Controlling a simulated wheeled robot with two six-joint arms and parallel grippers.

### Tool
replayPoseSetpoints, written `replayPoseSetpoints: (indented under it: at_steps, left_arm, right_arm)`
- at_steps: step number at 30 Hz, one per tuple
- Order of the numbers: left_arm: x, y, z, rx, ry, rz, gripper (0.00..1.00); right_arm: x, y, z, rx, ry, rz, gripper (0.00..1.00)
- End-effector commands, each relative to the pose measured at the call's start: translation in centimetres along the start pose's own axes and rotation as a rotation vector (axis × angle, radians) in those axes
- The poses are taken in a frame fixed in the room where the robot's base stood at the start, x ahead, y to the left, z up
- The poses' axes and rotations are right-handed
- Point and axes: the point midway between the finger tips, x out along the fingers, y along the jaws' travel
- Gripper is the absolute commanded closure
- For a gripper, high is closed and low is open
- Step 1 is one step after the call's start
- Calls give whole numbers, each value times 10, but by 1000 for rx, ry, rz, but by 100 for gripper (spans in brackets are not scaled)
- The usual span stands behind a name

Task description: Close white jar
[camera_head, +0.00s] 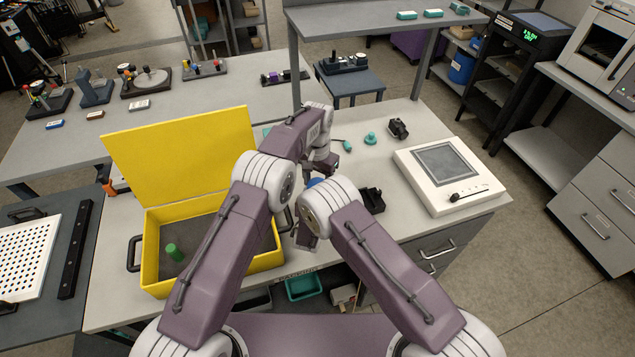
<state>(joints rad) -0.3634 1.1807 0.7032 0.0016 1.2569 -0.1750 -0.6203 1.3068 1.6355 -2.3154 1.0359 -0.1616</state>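I cannot make out a white jar; my arms cover the middle of the bench, where it could be hidden. A small teal knobbed piece (370,138), possibly a lid, sits on the bench beyond my arms. My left arm reaches forward over the bench, and its gripper (328,168) is small and dark near the bench middle. My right arm is folded, and what looks like its gripper (306,236) hangs near the bench's front edge, largely covered by the arm links. Whether either gripper is open or shut is unclear. A bit of blue (314,183) shows between the arms.
An open yellow case (152,262) with a raised lid stands at left, holding a green cylinder (173,252). A white device with a grey screen (446,161) is at right. A black holder (373,200) and a black device (398,128) are nearby. An overhead shelf (345,20) stands behind.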

Motion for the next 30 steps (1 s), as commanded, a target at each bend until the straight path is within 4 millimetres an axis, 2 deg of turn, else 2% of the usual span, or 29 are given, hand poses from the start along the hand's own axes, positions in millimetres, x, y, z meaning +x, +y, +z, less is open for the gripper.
replayPoseSetpoints:
  at_steps: [3, 4, 6, 15, 24, 30]
  left_arm:
    - [0, 0, 0, -2, -1, 0, 93]
    - [0, 0, 0, -2, -1, 0, 41]
    - [0, 0, 0, -2, -1, 0, 22]
    - [-1, 0, 0, -3, 0, 0, 22]
    - [-39, 0, 0, -4, 2, 0, 22]
    - [-45, 0, 0, -4, -1, 0, 22]
  right_arm:
    - [0, 0, 0, 0, 0, 0, 100]
    - [0, 0, 0, 0, 0, 0, 100]
    - [0, 0, 0, 0, 0, 0, 100]
    - [0, 0, 0, 0, 0, 0, 100]
    - [0, 0, 0, 0, 0, 0, 100]
    - [0, 0, 0, 0, 0, 0, 100]
